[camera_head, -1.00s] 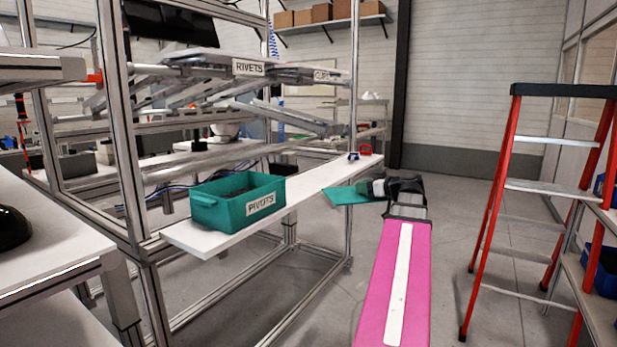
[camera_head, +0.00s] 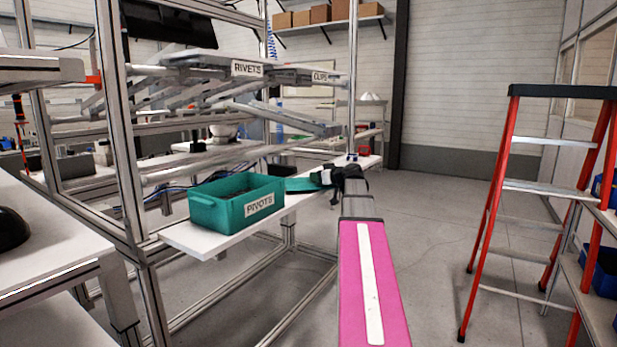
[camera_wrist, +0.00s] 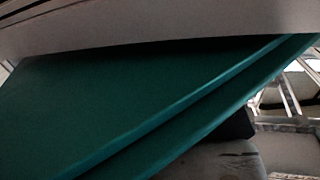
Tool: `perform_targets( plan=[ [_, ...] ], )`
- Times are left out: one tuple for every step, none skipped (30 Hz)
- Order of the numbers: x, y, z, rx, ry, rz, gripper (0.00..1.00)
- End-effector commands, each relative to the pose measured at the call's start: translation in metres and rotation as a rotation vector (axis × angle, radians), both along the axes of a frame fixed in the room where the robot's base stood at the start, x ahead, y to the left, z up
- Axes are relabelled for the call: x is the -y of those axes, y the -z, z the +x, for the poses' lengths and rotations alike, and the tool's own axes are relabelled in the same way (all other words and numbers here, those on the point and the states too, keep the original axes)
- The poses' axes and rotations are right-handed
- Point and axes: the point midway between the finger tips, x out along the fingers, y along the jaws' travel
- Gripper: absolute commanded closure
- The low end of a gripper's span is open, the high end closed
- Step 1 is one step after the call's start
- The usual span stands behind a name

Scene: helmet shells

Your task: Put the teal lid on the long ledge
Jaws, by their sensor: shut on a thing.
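The teal lid (camera_head: 299,185) is a flat panel held in my gripper (camera_head: 324,178), which is shut on it. In the head view the lid is over or at the long ledge (camera_head: 220,240), just right of the teal bin; I cannot tell whether it touches the ledge. The ledge is a narrow white shelf along the front of the metal frame. In the wrist view the lid (camera_wrist: 110,100) fills most of the picture, slanted, with its bright edge running diagonally. The fingertips are mostly hidden.
A teal bin (camera_head: 220,208) labelled PIVOTS stands on the ledge's near part. An upright post (camera_head: 353,90) rises at the ledge's far end, with small blue and red items near it. A red ladder (camera_head: 500,190) stands at right. The floor between is clear.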

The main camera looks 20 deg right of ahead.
Motion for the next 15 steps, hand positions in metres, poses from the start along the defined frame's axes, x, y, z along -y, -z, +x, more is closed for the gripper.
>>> perform_targets(
  plan=[
    [-0.001,0.0,0.005,0.0,0.0,0.0,0.92],
    [-0.002,0.0,0.006,0.0,0.001,0.0,0.92],
    [-0.002,0.0,0.007,0.0,0.001,0.0,0.92],
    [-0.003,0.0,0.008,0.001,0.001,0.0,0.92],
    [-0.004,0.0,0.009,0.001,0.001,0.0,0.92],
    [-0.005,0.0,0.011,0.001,0.001,0.0,0.92],
    [-0.006,0.0,0.014,0.001,0.001,0.0,0.92],
    [-0.007,0.0,0.017,0.001,0.0,0.0,0.92],
    [-0.01,0.0,0.022,0.001,-0.001,0.001,0.92],
    [-0.012,0.0,0.026,0.001,-0.001,0.001,0.92],
    [-0.014,0.0,0.031,0.001,-0.001,0.001,0.92],
    [-0.017,0.0,0.037,0.001,-0.001,0.001,0.92],
    [-0.019,0.0,0.041,0.001,-0.001,0.001,0.92],
    [-0.021,0.0,0.045,0.001,0.0,0.0,0.92],
    [-0.023,0.0,0.049,0.001,0.0,0.0,0.92]
  ],
)
